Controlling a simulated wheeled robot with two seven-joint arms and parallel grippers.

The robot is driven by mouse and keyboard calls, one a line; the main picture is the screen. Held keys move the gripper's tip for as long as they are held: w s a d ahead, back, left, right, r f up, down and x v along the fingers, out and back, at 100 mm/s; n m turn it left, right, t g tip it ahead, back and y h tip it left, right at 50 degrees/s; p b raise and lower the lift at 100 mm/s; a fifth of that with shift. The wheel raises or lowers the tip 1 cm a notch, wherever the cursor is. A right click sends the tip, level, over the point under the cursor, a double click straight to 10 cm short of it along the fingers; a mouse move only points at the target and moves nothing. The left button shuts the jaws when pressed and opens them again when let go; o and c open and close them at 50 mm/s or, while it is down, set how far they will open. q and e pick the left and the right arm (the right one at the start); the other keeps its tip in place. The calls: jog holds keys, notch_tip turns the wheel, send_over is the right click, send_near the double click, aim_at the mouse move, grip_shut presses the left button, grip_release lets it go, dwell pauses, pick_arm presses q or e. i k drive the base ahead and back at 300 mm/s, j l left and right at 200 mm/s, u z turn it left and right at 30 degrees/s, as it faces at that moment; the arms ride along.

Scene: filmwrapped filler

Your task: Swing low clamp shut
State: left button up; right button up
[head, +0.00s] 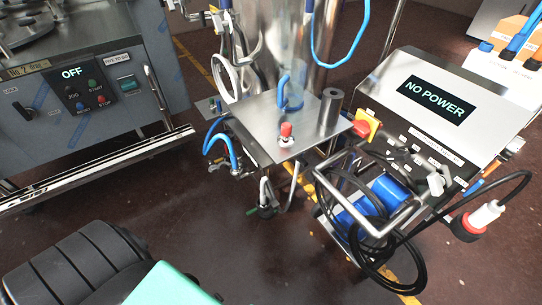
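A steel vessel (285,50) stands at top centre behind a flat metal plate (262,118) with a red-capped fitting (286,132) on it. A pale open ring (225,78) shows at the vessel's left side, among steel pipe fittings (241,42). Small fittings with a blue hose (216,135) sit low at the plate's left. I cannot tell which of these parts is the low clamp, or whether it is open or shut. Neither of my grippers is in view.
A machine panel (85,95) reading OFF stands at left, with a rail (90,165) along its front. A NO POWER console (440,100) stands at right, with a blue motor (372,203) and looped black cable (375,270) below. Dark floor (230,240) is open in front.

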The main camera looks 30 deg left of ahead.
aim_at(215, 168)
jog(key=j+z, duration=1.45)
jog(key=k+j+z, duration=0.2)
jog(key=j+z, duration=0.25)
